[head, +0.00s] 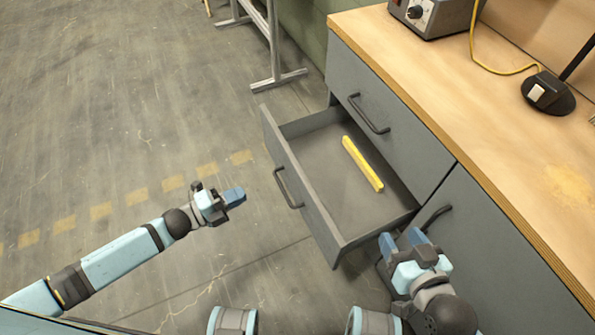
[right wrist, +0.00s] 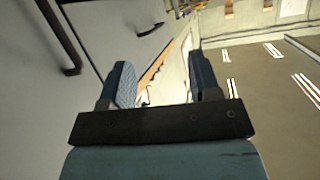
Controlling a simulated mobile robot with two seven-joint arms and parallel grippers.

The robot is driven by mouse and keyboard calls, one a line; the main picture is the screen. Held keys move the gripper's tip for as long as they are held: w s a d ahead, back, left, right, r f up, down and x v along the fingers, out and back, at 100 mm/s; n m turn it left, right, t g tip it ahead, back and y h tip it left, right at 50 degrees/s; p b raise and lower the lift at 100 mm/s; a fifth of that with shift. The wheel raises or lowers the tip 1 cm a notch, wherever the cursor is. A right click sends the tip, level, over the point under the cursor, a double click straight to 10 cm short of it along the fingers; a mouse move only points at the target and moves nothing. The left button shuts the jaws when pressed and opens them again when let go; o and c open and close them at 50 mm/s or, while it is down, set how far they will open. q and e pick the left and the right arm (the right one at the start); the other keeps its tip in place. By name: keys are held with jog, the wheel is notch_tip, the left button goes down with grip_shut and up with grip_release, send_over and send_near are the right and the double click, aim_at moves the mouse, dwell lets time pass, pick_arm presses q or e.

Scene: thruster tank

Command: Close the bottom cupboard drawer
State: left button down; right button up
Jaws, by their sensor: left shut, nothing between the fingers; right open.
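The bottom cupboard drawer (head: 300,182) is pulled out of the grey cupboard (head: 395,150) in the head view. A dark bar handle (head: 287,188) is on its front. A yellow stick (head: 362,164) lies inside it. My left gripper (head: 236,196) is shut and empty, left of the drawer front and apart from it. My right gripper (head: 402,240) is open and empty, near the drawer's lower right corner, beside the cupboard door. In the right wrist view its two fingers (right wrist: 163,84) stand apart with nothing between them.
A drawer with a handle (head: 368,115) above the open one is shut. The wooden worktop (head: 480,110) carries a grey device (head: 432,14) and a black stand (head: 548,93). A metal frame (head: 270,50) stands on the floor behind. The floor (head: 120,120) at left is clear.

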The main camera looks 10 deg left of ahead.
pick_arm(q)
jog(key=w+f+m, duration=0.2)
jog(key=b, duration=0.3)
send_near(295, 171)
jog(key=shift+g+h, duration=0.3)
jog(key=shift+g, duration=0.1)
jog(key=x, duration=0.7)
jog(key=shift+w+a, duration=0.2)
jog(key=shift+w, duration=0.05)
jog(key=shift+w+d, duration=0.15)
jog(key=shift+d, duration=0.1)
pick_arm(e)
jog(key=r+t, duration=0.1)
jog(key=w+a+r+y, duration=0.1)
jog(key=w+a+r+t+y, duration=0.1)
jog(key=r, duration=0.1)
jog(key=shift+w+r+t, duration=0.1)
jog(key=shift+w+t, duration=0.1)
jog(key=shift+t, duration=0.1)
